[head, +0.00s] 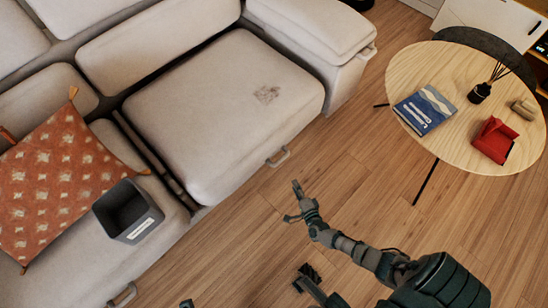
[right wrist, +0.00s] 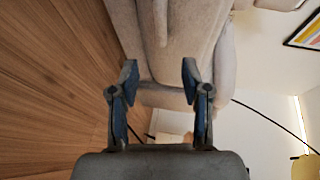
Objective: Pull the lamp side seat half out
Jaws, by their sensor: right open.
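The pale grey sofa seat (head: 225,110) beside the right armrest has a metal loop handle (head: 278,157) low on its front. The lamp itself is not clear in the head view. A thin dark curved rod (right wrist: 272,115) shows in the right wrist view. My right gripper (head: 292,203) is open and empty over the floor in front of this seat, apart from the handle. In the right wrist view its two fingers (right wrist: 158,80) are spread, with pale upholstery beyond them. A small dark piece at the head view's bottom edge may be my left gripper (head: 187,303).
The left seat carries an orange patterned cushion (head: 55,175) and a dark grey bin (head: 127,212); it has its own handle (head: 122,295). A round wooden table (head: 455,75) with a book, a red object and a reed diffuser stands right. Wooden floor (head: 345,185) lies clear between.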

